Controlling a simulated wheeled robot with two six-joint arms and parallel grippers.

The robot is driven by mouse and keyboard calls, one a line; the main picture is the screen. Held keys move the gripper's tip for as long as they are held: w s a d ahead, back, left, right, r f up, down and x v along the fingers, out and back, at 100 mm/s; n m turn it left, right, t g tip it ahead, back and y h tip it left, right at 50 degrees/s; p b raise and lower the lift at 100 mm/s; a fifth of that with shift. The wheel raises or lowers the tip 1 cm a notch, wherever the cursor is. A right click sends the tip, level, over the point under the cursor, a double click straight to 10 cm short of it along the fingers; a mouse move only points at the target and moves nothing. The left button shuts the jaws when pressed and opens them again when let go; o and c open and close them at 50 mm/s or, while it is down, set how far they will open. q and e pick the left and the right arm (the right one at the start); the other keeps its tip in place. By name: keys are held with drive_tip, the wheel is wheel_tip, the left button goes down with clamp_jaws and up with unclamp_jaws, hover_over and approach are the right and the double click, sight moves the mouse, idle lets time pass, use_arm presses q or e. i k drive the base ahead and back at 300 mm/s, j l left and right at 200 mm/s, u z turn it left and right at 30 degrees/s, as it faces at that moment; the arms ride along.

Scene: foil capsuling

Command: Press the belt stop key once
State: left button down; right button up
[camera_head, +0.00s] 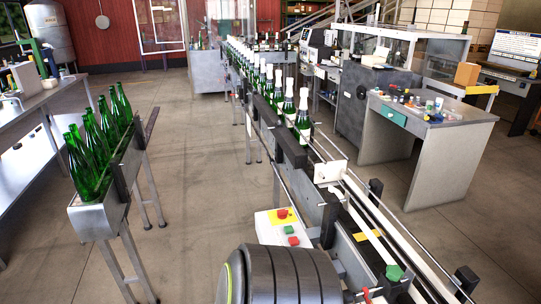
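A pale control box (269,230) is mounted on the near left side of the bottling line. It carries a red mushroom button (282,214) on a yellow plate, a green key (289,230) and a red key (294,241). I cannot read any labels, so which one is the belt stop key is not written legibly; the flat red key sits nearest me. The conveyor belt (352,222) runs beside the box into the distance. Neither of my grippers is in view.
Green bottles (303,118) with white tops stand in a row on the line. More green bottles (84,160) stand in a trough at left. A grey workbench (440,150) with small items is at right. Floor between trough and line is clear.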

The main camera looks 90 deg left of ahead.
sight(293, 241)
drive_tip(key=u, duration=0.45)
drive_tip(key=k+u, duration=0.1)
drive_tip(key=u, duration=0.85)
drive_tip(key=k+j+u, duration=0.1)
drive_tip(key=u, duration=0.85)
